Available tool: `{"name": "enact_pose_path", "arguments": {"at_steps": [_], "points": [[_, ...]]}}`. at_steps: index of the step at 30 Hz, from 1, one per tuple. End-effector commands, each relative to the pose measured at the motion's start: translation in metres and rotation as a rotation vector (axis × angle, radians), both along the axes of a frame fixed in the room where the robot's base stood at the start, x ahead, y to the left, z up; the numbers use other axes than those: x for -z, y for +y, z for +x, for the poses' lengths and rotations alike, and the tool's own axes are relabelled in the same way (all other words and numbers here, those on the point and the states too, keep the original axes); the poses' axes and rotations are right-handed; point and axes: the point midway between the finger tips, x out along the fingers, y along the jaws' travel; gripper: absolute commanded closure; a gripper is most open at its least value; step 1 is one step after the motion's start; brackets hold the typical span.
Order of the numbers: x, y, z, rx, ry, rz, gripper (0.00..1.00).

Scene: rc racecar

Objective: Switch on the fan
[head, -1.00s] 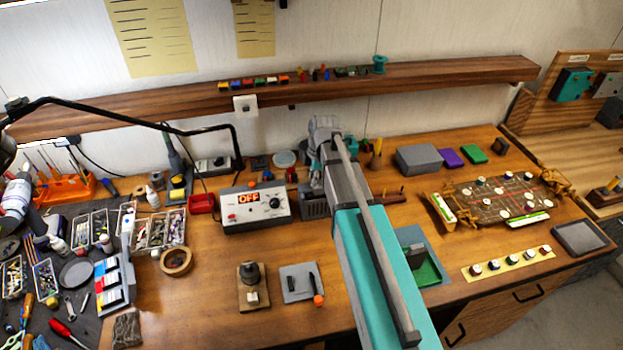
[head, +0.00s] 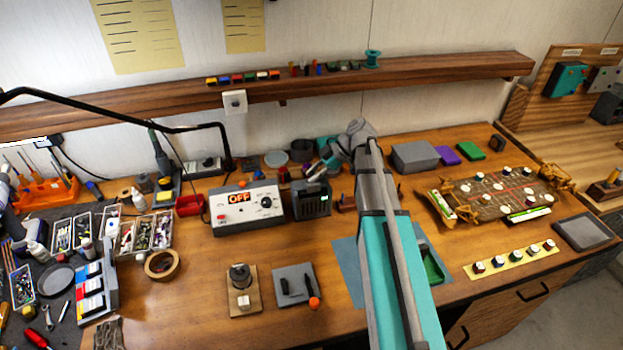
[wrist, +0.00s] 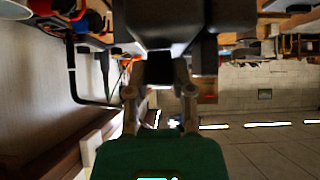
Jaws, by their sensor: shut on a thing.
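A dark grey box with a slatted front and a small green light (head: 312,199) stands on the bench, right of the white control box; it looks like the fan. My gripper (head: 312,171) is low just behind and above this box in the head view, its fingertips hard to make out. In the wrist view my gripper (wrist: 160,92) has its two fingers against a dark block (wrist: 158,68) and is shut on it. I cannot tell whether this block is part of the fan. The fan's switch is not clearly visible.
The white control box (head: 247,209) reads OFF and has a black knob. A red bin (head: 189,205) stands to its left. A grey pad (head: 296,288) with a black tool and a wooden base with a dark cylinder (head: 240,277) lie in front. A shelf (head: 420,75) spans the wall above.

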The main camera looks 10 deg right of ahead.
Motion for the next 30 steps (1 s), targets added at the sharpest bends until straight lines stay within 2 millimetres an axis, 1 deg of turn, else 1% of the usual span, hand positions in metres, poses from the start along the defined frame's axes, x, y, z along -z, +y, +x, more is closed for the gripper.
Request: {"name": "enact_pose_path", "arguments": {"at_steps": [13, 14, 16, 30], "points": [[0.0004, -0.0009, -0.0012, 0.000, 0.004, 0.012, 1.00], [0.0004, -0.0009, -0.0012, 0.000, 0.004, 0.012, 0.68], [0.0003, -0.0008, -0.0011, 0.000, 0.003, 0.013, 0.54], [-0.0002, -0.0004, -0.0001, 0.000, 0.001, 0.014, 0.54]]}}
